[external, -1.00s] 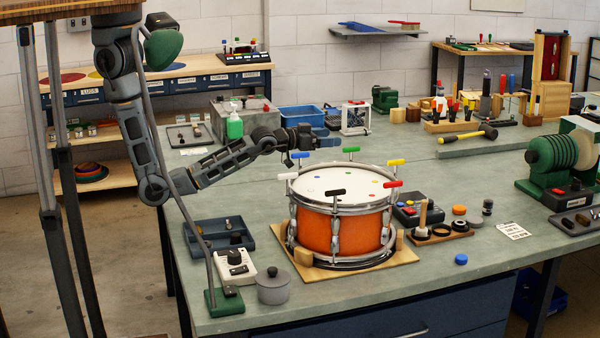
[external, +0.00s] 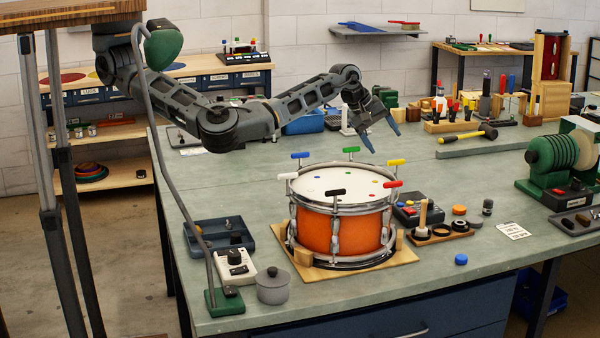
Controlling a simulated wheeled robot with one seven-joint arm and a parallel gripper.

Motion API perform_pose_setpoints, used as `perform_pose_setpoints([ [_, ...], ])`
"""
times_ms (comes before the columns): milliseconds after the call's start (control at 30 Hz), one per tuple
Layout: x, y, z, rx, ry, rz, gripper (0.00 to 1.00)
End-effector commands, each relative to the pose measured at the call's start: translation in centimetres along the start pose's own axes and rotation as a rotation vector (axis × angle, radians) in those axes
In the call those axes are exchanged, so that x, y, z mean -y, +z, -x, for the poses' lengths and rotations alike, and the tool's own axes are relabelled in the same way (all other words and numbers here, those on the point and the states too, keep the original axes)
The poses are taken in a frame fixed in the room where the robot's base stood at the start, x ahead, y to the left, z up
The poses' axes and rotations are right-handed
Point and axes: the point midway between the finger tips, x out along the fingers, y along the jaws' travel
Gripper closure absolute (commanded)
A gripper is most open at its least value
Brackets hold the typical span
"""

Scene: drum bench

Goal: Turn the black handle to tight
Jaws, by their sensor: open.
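An orange snare drum (external: 338,232) with a white head stands on a wooden board on the bench. The black handle (external: 338,192) is a T-shaped key at the front of its rim. Blue (external: 300,155), green (external: 351,150), yellow (external: 396,162), red (external: 392,184) and white (external: 287,176) handles stand around the rest of the rim. My gripper (external: 383,144) is open and empty, above and behind the drum between the green and yellow handles. It points down and to the right, apart from every handle.
A green lamp (external: 163,48) on a bent pole, a white dial box (external: 235,266) and a grey lidded pot (external: 273,286) are left of the drum. A tool tray (external: 440,233) and a control box (external: 417,211) stand close on its right. The front right bench top is mostly clear.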

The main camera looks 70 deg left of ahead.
Motion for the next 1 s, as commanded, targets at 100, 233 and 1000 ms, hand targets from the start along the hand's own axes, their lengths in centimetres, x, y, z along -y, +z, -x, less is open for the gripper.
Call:
perform_pose_setpoints([
  [100,2.1,10.8,4.3,0.116,-0.181,0.068,0.19],
  [233,6.9,20.0,9.2,0.113,-0.38,0.102,0.19],
  [1000,16.6,28.1,11.2,0.003,-0.581,0.144,0.19],
])
